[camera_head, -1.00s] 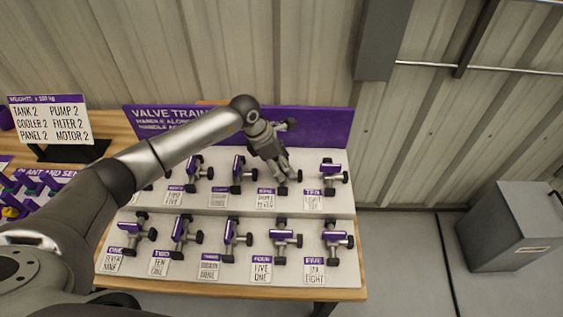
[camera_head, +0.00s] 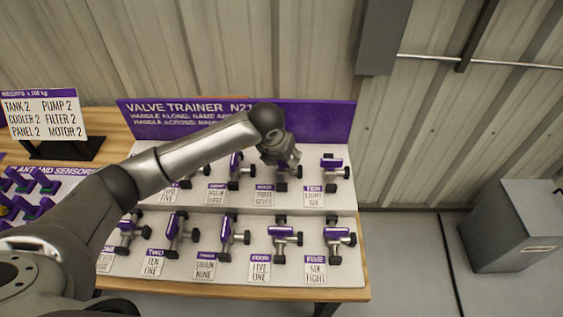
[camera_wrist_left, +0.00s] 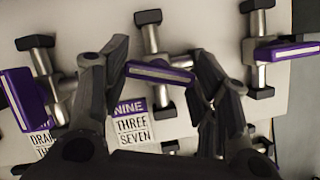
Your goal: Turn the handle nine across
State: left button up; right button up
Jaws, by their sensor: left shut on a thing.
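The handle nine (camera_wrist_left: 160,71) is a purple bar on a grey pipe with black ends. In the left wrist view it lies across the pipe, slightly tilted. The label NINE, THREE SEVEN (camera_wrist_left: 131,122) is on the board just below it. My left gripper (camera_head: 284,163) is at this valve in the upper row, and its fingers are shut on the handle, one at each end of the bar. In the head view the gripper hides most of the handle. My right gripper is not in view.
The neighbouring valve TEN (camera_head: 332,164) stands close on the right, and another purple handle (camera_wrist_left: 22,98) is close on the left. A lower row includes valve FOUR (camera_head: 285,232). The purple sign board (camera_head: 320,122) rises behind. A grey cabinet (camera_head: 515,225) stands at right.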

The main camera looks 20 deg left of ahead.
pick_arm(q)
jog(key=shift+d+n+y+b, duration=0.1)
jog(key=shift+n+y+b, duration=0.7)
jog(key=shift+n+b, duration=0.85)
jog(key=shift+n+p, duration=0.3)
jog(key=shift+n, duration=0.25)
jog(key=o, duration=1)
jog(key=shift+r, duration=0.25)
jog(key=v, duration=1.1)
jog(key=shift+d+r, duration=0.1)
jog(key=shift+r, duration=0.15)
